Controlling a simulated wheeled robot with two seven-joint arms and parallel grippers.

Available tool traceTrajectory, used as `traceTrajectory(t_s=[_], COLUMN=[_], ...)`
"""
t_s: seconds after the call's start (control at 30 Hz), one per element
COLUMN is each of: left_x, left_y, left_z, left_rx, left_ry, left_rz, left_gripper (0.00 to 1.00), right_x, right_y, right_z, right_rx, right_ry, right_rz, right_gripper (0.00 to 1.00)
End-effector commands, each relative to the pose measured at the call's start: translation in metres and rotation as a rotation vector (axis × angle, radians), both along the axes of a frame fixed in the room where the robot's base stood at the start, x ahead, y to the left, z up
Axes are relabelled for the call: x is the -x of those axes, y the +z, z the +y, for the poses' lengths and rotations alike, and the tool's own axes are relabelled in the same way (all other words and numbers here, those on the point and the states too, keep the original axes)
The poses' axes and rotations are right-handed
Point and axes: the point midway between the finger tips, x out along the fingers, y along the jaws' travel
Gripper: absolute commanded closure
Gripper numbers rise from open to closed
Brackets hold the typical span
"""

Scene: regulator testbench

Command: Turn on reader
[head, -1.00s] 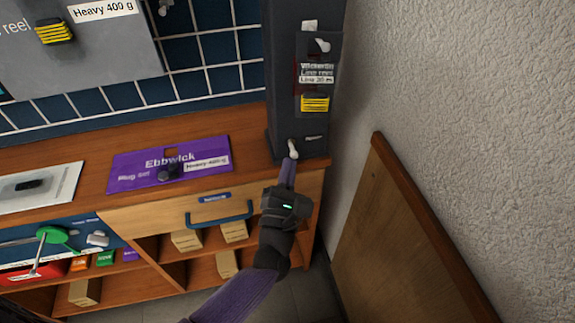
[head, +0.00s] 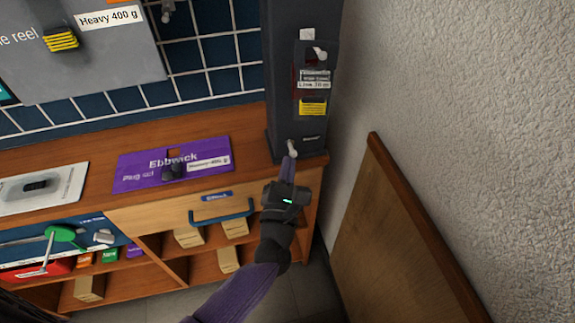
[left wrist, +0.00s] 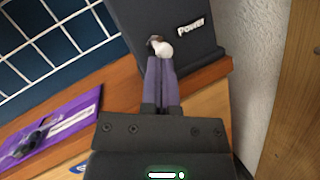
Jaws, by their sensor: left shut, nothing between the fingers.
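The reader looks to be the dark grey upright housing (head: 284,100) at the right end of the wooden bench. Near its foot is a small white-tipped lever (head: 292,147); the left wrist view shows the lever (left wrist: 163,50) beside a label reading "Power" (left wrist: 191,29). My left gripper (head: 289,160) is shut and empty, its fingertips at the lever, touching or very nearly so. In the left wrist view the fingers (left wrist: 162,62) partly cover the lever's base. My right gripper is in neither view.
A purple "Ebbwick" card (head: 205,155) lies on the bench top (head: 250,133) left of the housing. A drawer with a blue handle (head: 221,216) is below, above shelves with small boxes. A textured wall (head: 440,100) and a leaning wooden panel (head: 400,250) bound the right.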

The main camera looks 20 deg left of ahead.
Motion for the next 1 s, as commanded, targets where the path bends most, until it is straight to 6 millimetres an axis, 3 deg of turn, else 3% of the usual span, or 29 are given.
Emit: traceTrajectory(t_s=[1.0], left_x=[0.0], left_y=[0.006], left_z=[0.0], left_rx=[0.051], left_ry=[0.001], left_rz=[0.073], left_gripper=[1.0], right_x=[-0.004], right_y=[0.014], right_z=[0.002], right_rx=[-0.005], right_ry=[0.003], right_rz=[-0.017], right_gripper=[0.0])
